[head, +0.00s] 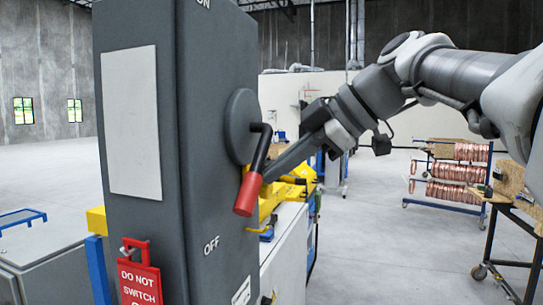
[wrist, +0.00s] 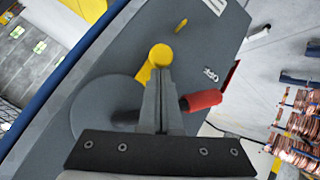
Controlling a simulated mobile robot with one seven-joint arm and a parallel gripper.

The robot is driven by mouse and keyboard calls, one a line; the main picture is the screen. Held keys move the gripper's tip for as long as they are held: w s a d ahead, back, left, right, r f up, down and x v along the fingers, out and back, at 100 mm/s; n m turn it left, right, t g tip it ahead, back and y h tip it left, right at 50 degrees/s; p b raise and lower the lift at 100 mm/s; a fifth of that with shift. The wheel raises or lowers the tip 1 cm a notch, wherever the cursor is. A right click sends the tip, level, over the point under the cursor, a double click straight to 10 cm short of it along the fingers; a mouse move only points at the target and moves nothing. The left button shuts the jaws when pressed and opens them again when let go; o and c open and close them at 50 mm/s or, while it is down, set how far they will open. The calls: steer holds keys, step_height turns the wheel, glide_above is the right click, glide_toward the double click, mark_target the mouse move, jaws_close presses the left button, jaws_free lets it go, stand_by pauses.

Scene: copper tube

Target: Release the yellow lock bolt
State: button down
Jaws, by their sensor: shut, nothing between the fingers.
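The yellow lock bolt (wrist: 160,54) shows in the wrist view as a round yellow head with a short yellow part beside it, at the grey switch box. I cannot make it out in the head view. My gripper (wrist: 160,74) is shut and empty, its fingertips right at the lower edge of the bolt head in the picture; I cannot tell whether they touch. In the head view my gripper (head: 268,176) points at the box's side, just behind the red-gripped switch handle (head: 245,194). The red grip (wrist: 204,99) lies right of my fingers in the wrist view.
The tall grey switch box (head: 155,225) carries a round handle hub (head: 240,125) and an OFF marking. A red warning tag (head: 140,280) hangs at its front. Yellow machinery (head: 290,190) stands behind. Racks of copper coils (head: 455,170) and open floor are at the right.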

steer(key=shift+f, duration=0.15)
step_height(320, 180, down, 3)
steer(key=b, duration=0.3)
steer(key=shift+b, duration=0.35)
stand_by(0.4)
